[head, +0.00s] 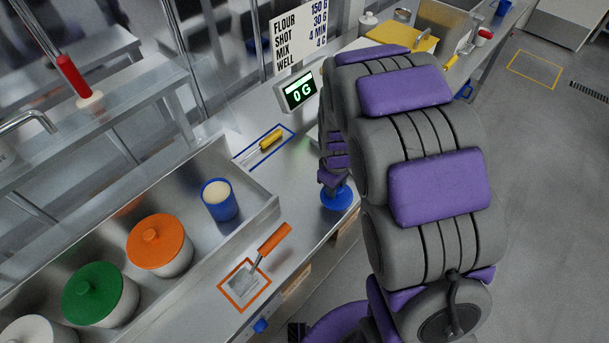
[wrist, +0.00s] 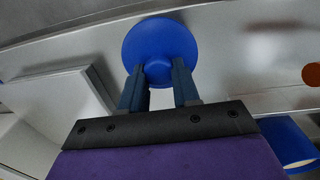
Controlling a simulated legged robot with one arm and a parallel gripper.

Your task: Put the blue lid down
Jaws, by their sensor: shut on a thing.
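The blue lid (head: 337,198) is a round disc at the end of my arm, over the front edge of the steel counter in the head view. It also shows in the wrist view (wrist: 158,45), between my fingertips. My gripper (wrist: 160,78) is shut on it. In the head view my gripper (head: 334,180) is mostly hidden by my purple and grey arm. I cannot tell whether the lid touches the counter. An open blue container (head: 219,203) with pale contents stands in the steel trough to the left, with no lid on it.
Orange-lidded (head: 159,244) and green-lidded (head: 100,293) containers stand in the trough. An orange-handled scraper (head: 262,252) lies in an orange outline on the counter. A yellow-handled tool (head: 270,141) lies in a blue outline near a scale display (head: 299,93) reading 0 G. Bare counter (head: 290,190) lies between.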

